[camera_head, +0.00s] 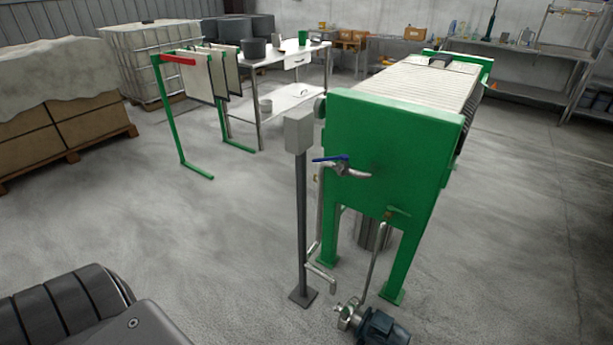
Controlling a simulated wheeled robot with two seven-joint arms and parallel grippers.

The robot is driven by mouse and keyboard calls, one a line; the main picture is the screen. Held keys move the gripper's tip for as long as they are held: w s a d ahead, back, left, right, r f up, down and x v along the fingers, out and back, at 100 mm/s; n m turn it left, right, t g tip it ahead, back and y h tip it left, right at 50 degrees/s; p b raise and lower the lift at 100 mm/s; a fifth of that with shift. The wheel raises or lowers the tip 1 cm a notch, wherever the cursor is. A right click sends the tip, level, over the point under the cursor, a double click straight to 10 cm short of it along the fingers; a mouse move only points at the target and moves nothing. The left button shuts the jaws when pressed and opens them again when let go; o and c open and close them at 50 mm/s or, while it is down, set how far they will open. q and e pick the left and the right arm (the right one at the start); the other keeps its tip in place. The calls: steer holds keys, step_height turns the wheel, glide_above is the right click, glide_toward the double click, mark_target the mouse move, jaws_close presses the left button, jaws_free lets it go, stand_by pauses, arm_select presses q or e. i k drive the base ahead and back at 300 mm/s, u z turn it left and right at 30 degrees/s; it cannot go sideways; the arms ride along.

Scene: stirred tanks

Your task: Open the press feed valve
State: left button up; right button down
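A green filter press (392,150) stands right of the middle, its end plate facing me. A metal valve (342,169) with a blue lever handle (329,159) sits on piping at the left of the end plate. The lever lies about level, roughly along the short pipe. A smaller valve with a green lever (399,210) sits lower on the plate, at the top of a pipe (370,262) rising from a pump (375,325). I cannot tell from any label which valve is the press feed valve. Neither gripper is in view.
A grey box on a post (299,133) stands just left of the press. A green rack (182,110) with hanging plates and a white table (290,62) stand behind. A pallet of boxes (60,125) is at left.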

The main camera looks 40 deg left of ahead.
mark_target(328, 159)
steer(key=k, duration=0.55)
steer(key=u, duration=0.8)
steer(key=i, duration=0.7)
steer(key=u, duration=0.55)
steer(key=i, duration=0.9)
steer(key=z, duration=0.9)
steer(key=i, duration=0.5)
steer(key=z, duration=0.5)
